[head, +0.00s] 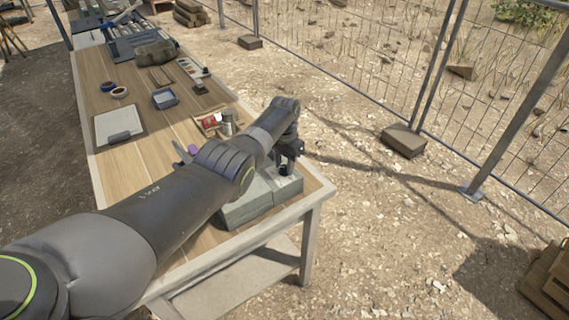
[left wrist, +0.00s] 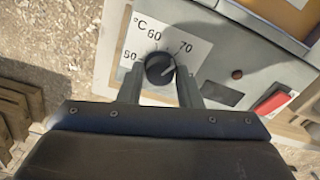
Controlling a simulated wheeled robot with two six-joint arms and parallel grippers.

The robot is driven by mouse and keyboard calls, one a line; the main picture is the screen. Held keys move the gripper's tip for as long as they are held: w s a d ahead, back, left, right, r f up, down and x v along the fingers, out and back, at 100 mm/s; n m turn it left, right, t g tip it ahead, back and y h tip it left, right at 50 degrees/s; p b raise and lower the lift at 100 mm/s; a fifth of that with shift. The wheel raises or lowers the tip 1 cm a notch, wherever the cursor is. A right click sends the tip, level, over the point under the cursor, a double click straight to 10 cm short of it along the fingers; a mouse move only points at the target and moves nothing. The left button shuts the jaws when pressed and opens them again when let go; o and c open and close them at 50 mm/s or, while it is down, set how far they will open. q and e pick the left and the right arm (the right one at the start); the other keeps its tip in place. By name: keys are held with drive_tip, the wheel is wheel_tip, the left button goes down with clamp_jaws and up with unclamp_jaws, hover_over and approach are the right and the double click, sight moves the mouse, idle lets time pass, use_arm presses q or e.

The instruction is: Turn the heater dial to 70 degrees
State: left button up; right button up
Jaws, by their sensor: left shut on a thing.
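The heater, a grey-green box (head: 262,197), stands at the near end of the wooden table. Its face (left wrist: 232,60) fills much of the left wrist view, with a white scale plate marked 50, 60 and 70 °C. The round black dial (left wrist: 159,68) sits on this plate. A pale pointer mark on the dial looks turned toward the 70 side, but its exact reading is hard to tell. My left gripper (head: 289,158) is over the heater, shut on the dial with one finger on each side. My right gripper is not in view.
A red switch (left wrist: 271,102) and a small red-brown lamp (left wrist: 237,74) are on the heater's face. Behind the heater on the table are a red-and-white can (head: 211,121), tape rolls (head: 119,92) and a clipboard (head: 118,124). A wire fence runs along the right.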

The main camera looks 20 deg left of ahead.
sight(284, 167)
use_arm(q)
drive_tip(key=shift+w+r, duration=0.1)
idle(0.4)
drive_tip(key=o, duration=1)
drive_tip(key=shift+c, duration=0.2)
drive_tip(key=shift+r, duration=0.3)
wheel_tip(284, 167, up, 5)
drive_tip(key=shift+r+p, duration=0.1)
drive_tip(key=shift+p, duration=0.65)
wheel_tip(284, 167, up, 12)
drive_tip(key=b, duration=0.2)
drive_tip(key=shift+f, duration=0.2)
